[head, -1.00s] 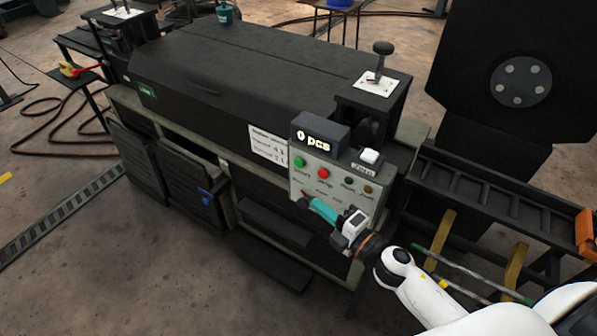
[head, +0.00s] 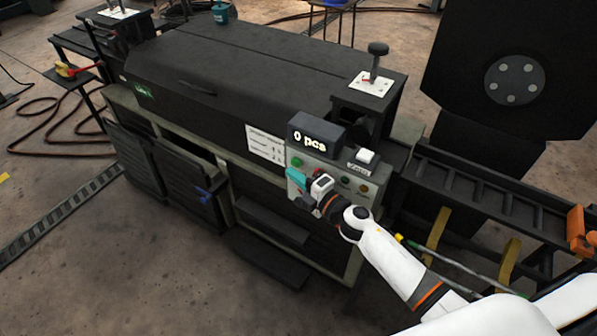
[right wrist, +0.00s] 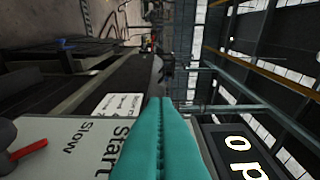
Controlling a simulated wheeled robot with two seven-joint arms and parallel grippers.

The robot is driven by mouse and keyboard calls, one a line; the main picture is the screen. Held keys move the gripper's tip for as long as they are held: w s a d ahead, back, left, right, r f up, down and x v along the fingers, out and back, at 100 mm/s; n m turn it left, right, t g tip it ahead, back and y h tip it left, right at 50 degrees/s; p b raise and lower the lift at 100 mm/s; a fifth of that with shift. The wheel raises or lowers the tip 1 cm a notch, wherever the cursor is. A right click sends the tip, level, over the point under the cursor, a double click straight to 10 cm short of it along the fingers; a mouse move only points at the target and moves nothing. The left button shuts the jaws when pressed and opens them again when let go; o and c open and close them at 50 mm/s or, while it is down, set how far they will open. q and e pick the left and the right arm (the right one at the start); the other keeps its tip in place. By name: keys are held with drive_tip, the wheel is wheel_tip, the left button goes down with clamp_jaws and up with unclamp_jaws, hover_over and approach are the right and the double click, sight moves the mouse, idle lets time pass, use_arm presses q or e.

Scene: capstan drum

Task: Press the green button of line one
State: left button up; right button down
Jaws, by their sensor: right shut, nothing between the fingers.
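The green button (head: 297,161) is at the upper left of the grey control panel (head: 352,190) on the dark machine. In the head view my right gripper (head: 295,181), with teal fingers, is in front of the panel just below the green button. Its fingers are shut and empty. A small gap seems to separate them from the button, but contact cannot be judged. In the right wrist view the shut fingers (right wrist: 160,135) point past the "Start" label (right wrist: 117,143); the button is not visible there, likely behind the fingers. My left gripper is not in view.
A "0 pcs" display (head: 316,136) stands above the buttons, with a white Zero button (head: 366,156) to its right. A red-tipped lever (right wrist: 28,150) is by the "Slow" label. A black knob (head: 378,49) rises behind. A dark roller track (head: 470,190) extends right.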

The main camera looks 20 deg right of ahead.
drive_tip(key=shift+w+d, duration=0.3)
drive_tip(key=shift+d, duration=0.15)
